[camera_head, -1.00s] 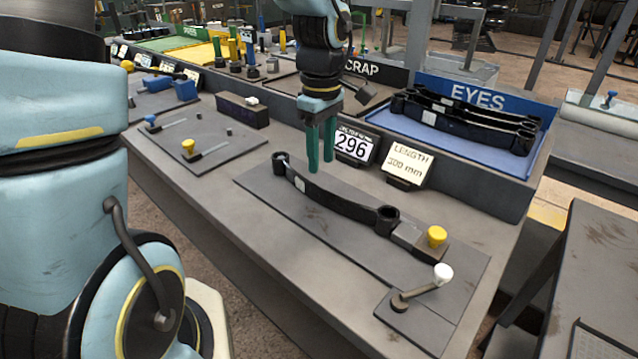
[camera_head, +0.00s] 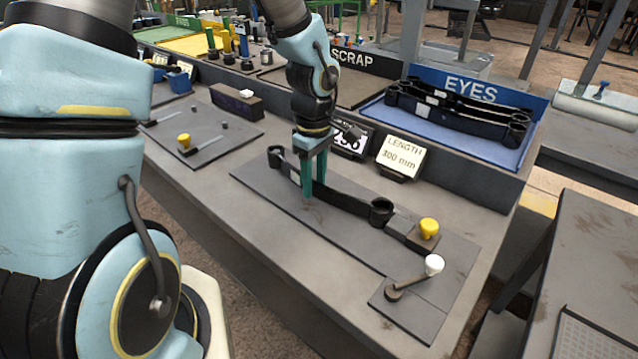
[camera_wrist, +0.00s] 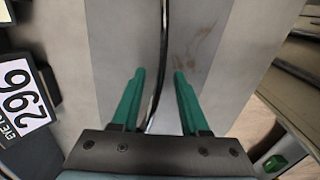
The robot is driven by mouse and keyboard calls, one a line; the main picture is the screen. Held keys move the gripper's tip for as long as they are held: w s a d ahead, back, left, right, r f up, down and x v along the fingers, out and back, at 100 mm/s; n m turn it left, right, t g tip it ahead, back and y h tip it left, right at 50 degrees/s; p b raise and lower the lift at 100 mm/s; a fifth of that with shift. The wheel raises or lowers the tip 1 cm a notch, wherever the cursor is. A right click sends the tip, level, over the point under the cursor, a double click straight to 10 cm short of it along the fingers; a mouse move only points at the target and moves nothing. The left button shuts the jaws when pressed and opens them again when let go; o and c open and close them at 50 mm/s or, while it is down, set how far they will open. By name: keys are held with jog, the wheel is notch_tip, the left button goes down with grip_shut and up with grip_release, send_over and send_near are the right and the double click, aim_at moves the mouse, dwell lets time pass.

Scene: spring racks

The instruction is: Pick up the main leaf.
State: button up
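The main leaf (camera_head: 350,202) is a long, dark, slightly curved bar with a round eye at each end. It lies on a grey plate on the bench. My gripper (camera_head: 314,193) points down at the leaf, between its left eye and its middle. In the wrist view, the green fingers of my gripper (camera_wrist: 159,72) are apart. The leaf's thin dark edge (camera_wrist: 162,45) runs between them, with a visible gap on both sides. The fingers hide part of the leaf in the head view.
A yellow-knobbed block (camera_head: 427,232) stands by the leaf's right eye, and a white-knobbed lever (camera_head: 415,277) is nearer the front. The length sign (camera_head: 400,157) and a number display (camera_head: 350,141) stand behind. The blue EYES tray (camera_head: 480,148) holds other leaves.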

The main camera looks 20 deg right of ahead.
grip_shut()
jog(key=shift+r, duration=0.1)
dwell(1.2)
